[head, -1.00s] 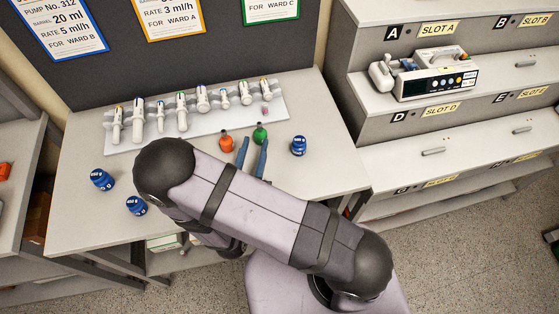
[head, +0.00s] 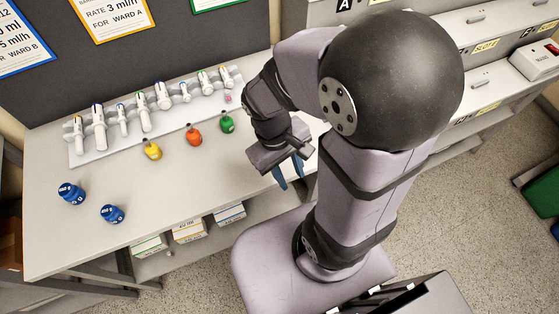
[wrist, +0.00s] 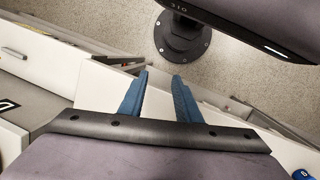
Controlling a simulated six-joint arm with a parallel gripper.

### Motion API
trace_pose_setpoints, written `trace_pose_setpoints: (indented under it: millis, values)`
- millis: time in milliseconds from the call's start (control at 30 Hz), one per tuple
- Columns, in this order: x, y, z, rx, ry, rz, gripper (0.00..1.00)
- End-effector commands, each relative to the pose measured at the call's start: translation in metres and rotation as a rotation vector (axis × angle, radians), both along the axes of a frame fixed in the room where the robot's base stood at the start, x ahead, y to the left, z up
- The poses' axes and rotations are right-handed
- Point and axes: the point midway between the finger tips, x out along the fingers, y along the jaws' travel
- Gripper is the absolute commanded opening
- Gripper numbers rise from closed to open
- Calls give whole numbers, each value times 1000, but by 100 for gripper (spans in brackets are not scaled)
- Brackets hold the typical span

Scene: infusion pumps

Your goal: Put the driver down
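My gripper (head: 291,180) is over the right front part of the workbench in the head view. In the wrist view its two blue fingers (wrist: 159,77) stand apart with nothing between them. The driver, a cream pump beside the Slot A label in the earlier head frame, is not visible now; my arm covers most of that shelf area. Several white syringes (head: 163,96) lie in a row on a white rack (head: 89,156) at the back of the workbench (head: 60,240).
Two blue weights (head: 71,194) (head: 112,213) stand at left. The bench's front middle is clear.

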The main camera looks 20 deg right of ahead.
Motion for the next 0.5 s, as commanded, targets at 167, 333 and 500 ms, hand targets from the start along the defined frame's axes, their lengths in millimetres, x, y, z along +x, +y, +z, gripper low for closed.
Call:
trace_pose_setpoints:
  millis: [167, 333, 500]
  values:
    - [22, 12, 13, 110, -152, -179, 30]
    - [29, 14, 17, 138, -192, -224, 30]
    - [29, 14, 17, 138, -190, -223, 30]
